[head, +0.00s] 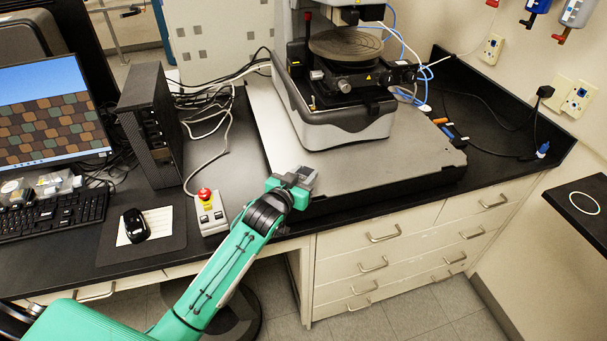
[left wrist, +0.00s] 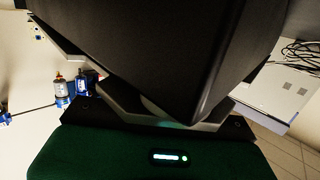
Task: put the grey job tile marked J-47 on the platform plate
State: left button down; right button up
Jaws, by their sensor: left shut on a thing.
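My left gripper (head: 291,186) is over the front edge of the profiler's grey base. It is shut on a small grey block, the job tile (head: 304,175); no J-47 marking is readable. In the left wrist view a large dark block (left wrist: 155,50), seen very close between the fingers, fills the top middle. The round platform plate (head: 345,43) is on the profiler's stage, behind and above the gripper, and looks bare. The gripper and tile are well apart from the plate. My right gripper is not in view.
The profiler (head: 335,125) stands on a grey slab (head: 375,165) with free room in front. A red-topped stop box (head: 208,210), mouse (head: 136,225), keyboard (head: 55,213) and black computer case (head: 152,125) are to the left. Cables lie behind and right.

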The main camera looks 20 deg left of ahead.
pick_arm(q)
jog(key=c, duration=1.4)
grip_release()
jog(key=shift+f, duration=0.15)
jog(key=shift+c, duration=0.2)
jog(key=o, duration=0.4)
jog(key=shift+o, duration=0.2)
jog(key=shift+s, duration=0.15)
jog(key=b+v, duration=0.2)
jog(key=v, duration=0.9)
jog(key=shift+s+r+b, duration=0.25)
jog(key=shift+s+b, duration=0.05)
jog(key=shift+s, duration=0.05)
